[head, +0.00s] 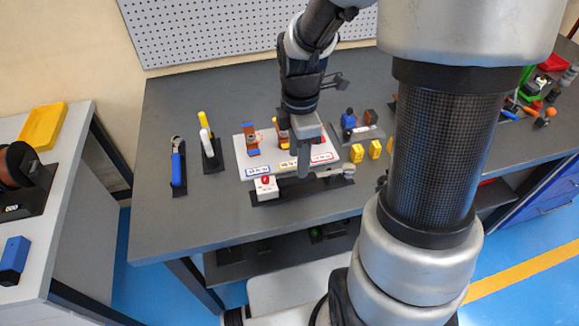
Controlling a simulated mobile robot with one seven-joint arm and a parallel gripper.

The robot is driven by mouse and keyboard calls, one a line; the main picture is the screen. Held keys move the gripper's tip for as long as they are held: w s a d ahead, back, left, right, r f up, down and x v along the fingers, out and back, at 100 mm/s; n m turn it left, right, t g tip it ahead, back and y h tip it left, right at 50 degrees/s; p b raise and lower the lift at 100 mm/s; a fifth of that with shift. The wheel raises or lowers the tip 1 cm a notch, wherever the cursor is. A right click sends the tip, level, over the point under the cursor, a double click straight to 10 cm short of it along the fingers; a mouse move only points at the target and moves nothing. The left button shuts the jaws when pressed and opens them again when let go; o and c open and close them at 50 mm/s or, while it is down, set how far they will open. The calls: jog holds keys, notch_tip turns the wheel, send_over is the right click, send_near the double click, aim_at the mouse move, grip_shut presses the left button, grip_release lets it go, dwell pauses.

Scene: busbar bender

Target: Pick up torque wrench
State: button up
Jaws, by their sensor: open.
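My gripper (301,170) points down over the front of the table, above a white board. It hides part of the board and of a dark tray (292,192) at the board's front edge. A silver, wrench-like tool (336,172) lies along the right part of that tray, just right of my gripper; its left end is hidden. A blue-handled tool with a silver head (176,165) lies on a dark holder at the left of the table. I cannot tell for certain which of these is the torque wrench. My gripper is open, and I see nothing held.
The white board (246,164) carries orange and blue parts and labels. A white box with a red button (266,187) sits at the tray's left. Yellow blocks (357,153) stand to the right. My arm hides the right middle. The table's front left (190,225) is clear.

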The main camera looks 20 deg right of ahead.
aim_at(295, 178)
notch_tip(295, 178, down, 3)
jog(key=shift+f, duration=0.15)
jog(key=shift+s+a+f+b, duration=0.1)
jog(key=shift+a+f+b, duration=0.1)
jog(key=shift+f, duration=0.7)
jog(key=shift+w+a+f+b, duration=0.1)
jog(key=shift+f+b, duration=0.15)
jog(key=shift+f, duration=0.6)
jog(key=shift+s+a+f+b, duration=0.1)
jog(key=shift+f+b, duration=0.1)
jog(key=shift+f, duration=0.7)
grip_shut()
